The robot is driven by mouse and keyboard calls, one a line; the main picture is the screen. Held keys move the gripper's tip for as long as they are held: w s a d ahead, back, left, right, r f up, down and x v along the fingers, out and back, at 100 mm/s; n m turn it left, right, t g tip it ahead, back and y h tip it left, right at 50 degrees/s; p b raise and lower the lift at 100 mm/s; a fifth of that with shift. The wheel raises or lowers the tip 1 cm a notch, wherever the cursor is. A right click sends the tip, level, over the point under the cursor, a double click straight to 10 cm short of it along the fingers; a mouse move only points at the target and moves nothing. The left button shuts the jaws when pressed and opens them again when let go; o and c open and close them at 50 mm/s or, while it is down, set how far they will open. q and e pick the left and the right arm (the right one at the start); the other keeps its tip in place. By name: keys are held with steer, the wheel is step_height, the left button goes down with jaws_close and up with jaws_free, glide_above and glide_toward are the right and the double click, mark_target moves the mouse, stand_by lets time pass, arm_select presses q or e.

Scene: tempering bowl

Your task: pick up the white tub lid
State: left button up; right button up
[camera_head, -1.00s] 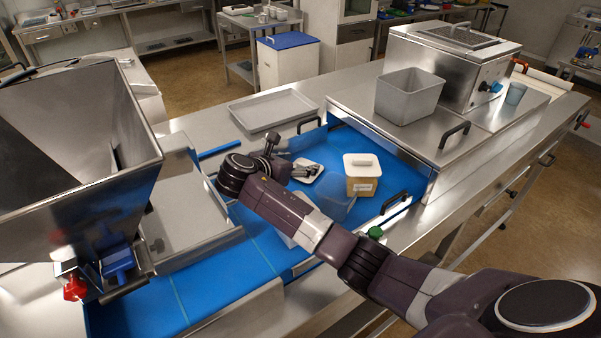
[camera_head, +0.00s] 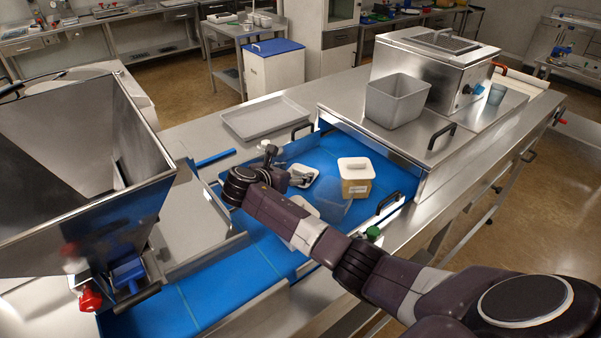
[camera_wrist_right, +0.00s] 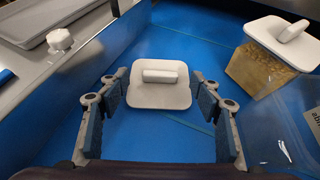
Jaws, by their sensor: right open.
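A white tub lid (camera_wrist_right: 158,92) with a raised bar handle lies flat on the blue surface, and it also shows in the head view (camera_head: 303,176), partly covered by my gripper. My right gripper (camera_wrist_right: 160,86) is open, with one finger on each side of the lid in the wrist view. Whether the fingers touch the lid's edges I cannot tell. In the head view the right gripper (camera_head: 284,167) is just left of the lid. A second white lid (camera_head: 355,167) sits on a tub with tan contents (camera_head: 357,188), to the right. My left gripper is out of view.
A clear container (camera_head: 332,208) stands close to the right of my arm. A metal side wall (camera_wrist_right: 85,75) runs along the left in the wrist view. A grey tray (camera_head: 265,117) lies behind, and a steel hopper (camera_head: 85,150) stands at the left.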

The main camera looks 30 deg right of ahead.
steer(key=shift+x, duration=1.25)
steer(key=shift+c, duration=0.2)
steer(key=c, duration=1.1)
steer(key=shift+o, duration=0.2)
steer(key=shift+r, duration=0.15)
